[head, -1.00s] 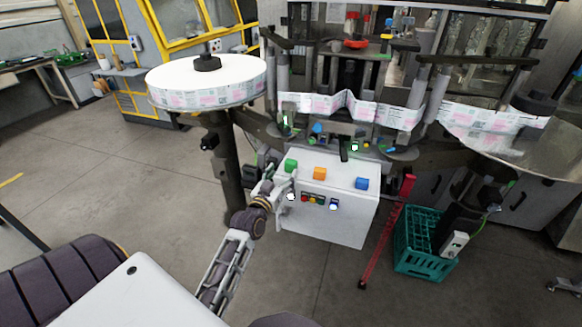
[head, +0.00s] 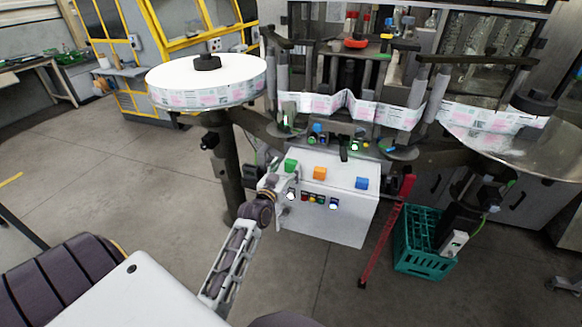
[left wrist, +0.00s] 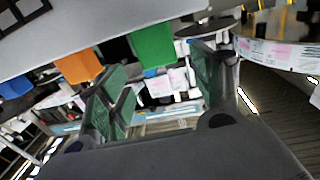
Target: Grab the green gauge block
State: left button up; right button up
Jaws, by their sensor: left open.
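The green gauge block (head: 291,165) sits at the left end of the top of a white control box. My left gripper (head: 273,176) is beside it, just left of the block, with its fingers small and partly hard to make out. In the left wrist view my left gripper (left wrist: 158,80) is open and empty. There the green block (left wrist: 152,44) shows beyond the fingertips, roughly in line with the gap between them. I cannot tell whether a finger touches it. My right gripper is not in view.
An orange block (head: 320,173) and a blue block (head: 362,183) stand in the same row on the white box (head: 345,219). The label reel (head: 212,80) is above left. A red post (head: 384,238) and a teal crate (head: 420,258) stand to the right.

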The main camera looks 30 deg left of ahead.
aim_at(289, 165)
pick_arm(q)
jog(key=shift+w+a+f, duration=0.15)
jog(key=shift+w+f, duration=0.05)
jog(key=shift+w, duration=0.5)
jog(key=shift+w+a+f, duration=0.15)
jog(key=shift+w, duration=0.55)
jog(key=shift+w+a+p, duration=0.2)
jog(key=shift+w+p, duration=0.15)
jog(key=shift+w, duration=0.75)
jog(key=c, duration=1.1)
